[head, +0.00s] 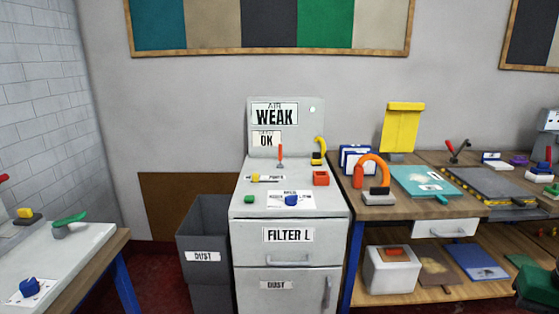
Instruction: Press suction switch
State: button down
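A pale grey cabinet (242,209) stands against the wall in the head view, with "WEAK" (274,116) and "OK" (266,139) signs on its back panel. On its top are a green button (249,199), a blue knob (291,200) on a white label, a red square box-like part (321,178), an upright red lever (280,155), a yellow curved handle (319,150) and a small yellow piece (255,178). The small labels are too blurred to read, so I cannot tell which control is the suction switch. My gripper is not in view.
A grey "DUST" bin (202,235) stands left of the cabinet. A wooden bench (400,210) with an orange-handled tool (373,170) and a teal board (422,180) adjoins it on the right. A white-topped table (75,258) is at left. Dark red floor shows between table and bin.

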aim_at(249, 199)
jog(key=k, duration=1.3)
jog(key=u, duration=0.7)
jog(key=i, duration=1.35)
jog(key=u, duration=0.3)
jog(key=i, duration=1.3)
jog(key=z, duration=0.65)
jog(key=i, duration=0.4)
jog(key=z, duration=0.35)
